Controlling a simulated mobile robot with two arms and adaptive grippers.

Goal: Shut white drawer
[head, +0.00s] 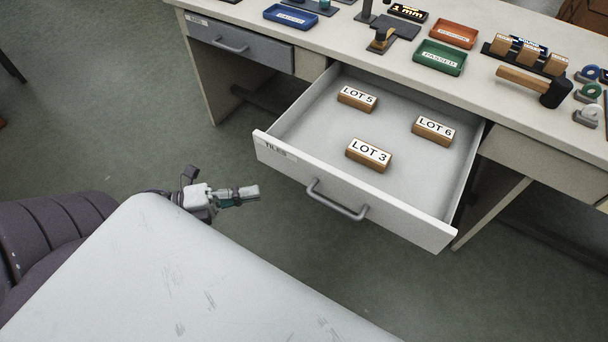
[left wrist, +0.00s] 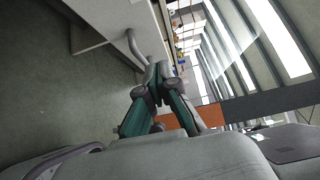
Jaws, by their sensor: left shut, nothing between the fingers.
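The white drawer (head: 280,155) is pulled far out from under the table. Its grey bar handle (head: 338,200) is on the front panel. Inside stand three wooden blocks labelled LOT 5 (head: 357,98), LOT 6 (head: 433,130) and LOT 3 (head: 369,155). My left gripper (head: 255,192) is shut and empty, to the left of the drawer front and apart from it. In the left wrist view my shut fingers (left wrist: 158,72) point toward a grey handle (left wrist: 135,46) on a pale front. My right gripper is not in view.
A grey drawer (head: 240,45) at the table's left is closed. The tabletop (head: 330,45) holds a blue tray (head: 291,16), a green tray (head: 440,57), an orange tray (head: 454,33), stamps and tape rolls. Green floor (head: 130,120) is clear left of the drawer.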

